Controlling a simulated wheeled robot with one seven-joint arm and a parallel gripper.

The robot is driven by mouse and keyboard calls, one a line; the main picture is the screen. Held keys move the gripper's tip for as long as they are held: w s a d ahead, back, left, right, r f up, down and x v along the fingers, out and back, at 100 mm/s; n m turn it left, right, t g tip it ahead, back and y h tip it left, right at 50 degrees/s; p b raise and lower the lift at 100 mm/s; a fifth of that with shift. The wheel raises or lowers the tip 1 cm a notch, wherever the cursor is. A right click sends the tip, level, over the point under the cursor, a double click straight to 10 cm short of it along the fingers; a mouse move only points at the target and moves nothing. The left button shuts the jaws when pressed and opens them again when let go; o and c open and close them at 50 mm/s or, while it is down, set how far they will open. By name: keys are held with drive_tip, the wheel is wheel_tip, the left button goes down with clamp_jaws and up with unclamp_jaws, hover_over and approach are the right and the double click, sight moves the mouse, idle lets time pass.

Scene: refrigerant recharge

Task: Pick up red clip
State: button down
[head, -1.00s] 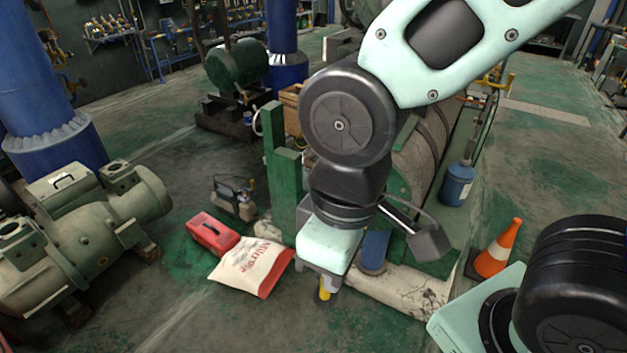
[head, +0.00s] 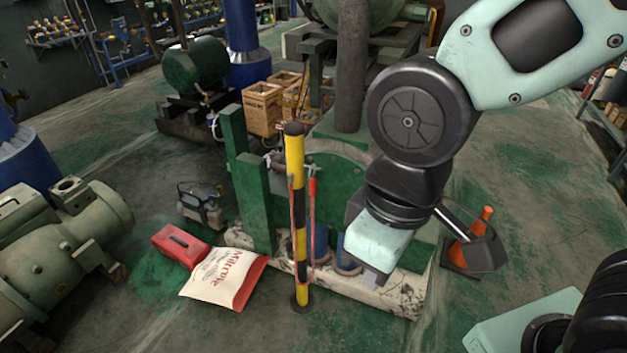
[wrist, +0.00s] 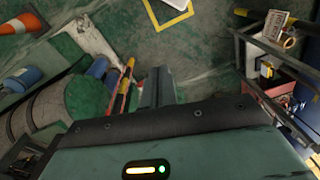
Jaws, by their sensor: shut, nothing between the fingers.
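A yellow and black post (head: 300,240) stands upright on the floor in the middle of the head view. A slim red piece (head: 312,188), which looks like the red clip, hangs near the post's upper right side with a thin red cable loop (head: 314,262) below it. My gripper (head: 372,278) points down to the right of the post, apart from it and lower than the clip. In the wrist view my gripper (wrist: 155,85) is shut and empty. The post (wrist: 121,92) shows just left of the fingers, with red along it; the clip's exact shape is too small to tell.
A green machine on a pale base (head: 400,295) stands behind the post. A white sack (head: 225,278) and a red toolbox (head: 181,245) lie to the left. An orange cone (head: 468,240) stands right of my gripper. Floor in front is clear.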

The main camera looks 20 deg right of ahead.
idle(0.3)
drive_tip(key=c, duration=1.8)
unclamp_jaws()
drive_tip(key=o, duration=0.6)
drive_tip(key=shift+w+a+f+b, duration=0.1)
drive_tip(key=shift+w+f+b, duration=0.35)
drive_tip(key=shift+w, duration=0.35)
drive_tip(key=shift+o, duration=0.4)
drive_tip(key=w+f+t+b, duration=0.1)
drive_tip(key=w+f+b, duration=0.1)
drive_tip(key=w, duration=0.5)
drive_tip(key=w+f+t+y+b, duration=0.1)
drive_tip(key=w+f+t+b, duration=0.1)
drive_tip(key=w+f, duration=0.3)
drive_tip(key=w, duration=0.3)
drive_tip(key=shift+f+t+y, duration=0.25)
drive_tip(key=shift+t+y, duration=0.05)
drive_tip(key=t+y+b, duration=1)
drive_tip(key=b, duration=0.2)
approach(312, 180)
drive_tip(key=f+p+x, duration=0.1)
drive_tip(key=p+x, duration=0.1)
drive_tip(key=x, duration=0.6)
drive_tip(key=shift+w+f+n+p, duration=0.3)
drive_tip(key=shift+w+f+p, duration=0.1)
drive_tip(key=shift+w, duration=0.2)
